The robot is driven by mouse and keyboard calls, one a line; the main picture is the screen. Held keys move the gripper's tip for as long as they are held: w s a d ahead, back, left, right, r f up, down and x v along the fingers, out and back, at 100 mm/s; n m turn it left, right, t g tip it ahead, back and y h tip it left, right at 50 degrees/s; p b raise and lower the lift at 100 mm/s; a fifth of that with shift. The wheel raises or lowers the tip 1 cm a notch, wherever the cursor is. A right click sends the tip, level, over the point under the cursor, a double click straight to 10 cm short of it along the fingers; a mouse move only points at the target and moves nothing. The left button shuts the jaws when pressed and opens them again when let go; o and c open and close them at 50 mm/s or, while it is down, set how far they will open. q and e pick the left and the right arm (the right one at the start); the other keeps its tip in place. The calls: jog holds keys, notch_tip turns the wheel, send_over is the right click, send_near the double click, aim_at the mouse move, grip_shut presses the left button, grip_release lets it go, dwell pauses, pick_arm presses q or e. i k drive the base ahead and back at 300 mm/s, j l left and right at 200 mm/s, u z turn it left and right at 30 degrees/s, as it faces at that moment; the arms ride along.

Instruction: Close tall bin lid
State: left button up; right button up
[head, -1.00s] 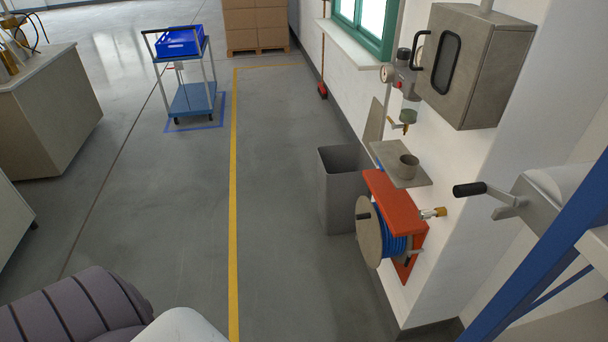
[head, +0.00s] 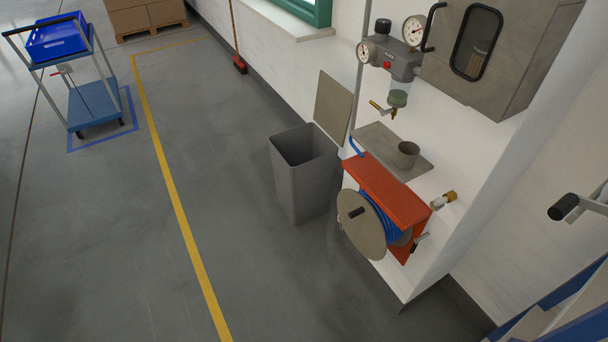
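The tall bin (head: 302,182) is a grey, open-topped container on the floor against the white wall, in the middle of the head view. Its lid (head: 333,107) is a flat grey panel standing raised behind the bin opening, leaning near the wall. The inside of the bin looks dark, and I cannot see its bottom. Neither of my grippers shows in the view.
An orange hose reel (head: 388,200) with blue hose sits right of the bin, below a small shelf (head: 410,165) with a cup. Gauges (head: 403,50) and a grey cabinet (head: 487,50) hang above. A blue cart (head: 90,95) stands left. The floor left of the bin is clear.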

aim_at(333, 104)
jog(key=i+j+z, duration=0.1)
jog(key=i+j, duration=0.6)
jog(key=i+j+z, duration=0.15)
jog(key=i+j, duration=0.55)
jog(key=i+j+z, duration=0.1)
jog(key=i+j, duration=0.55)
jog(key=j, duration=0.2)
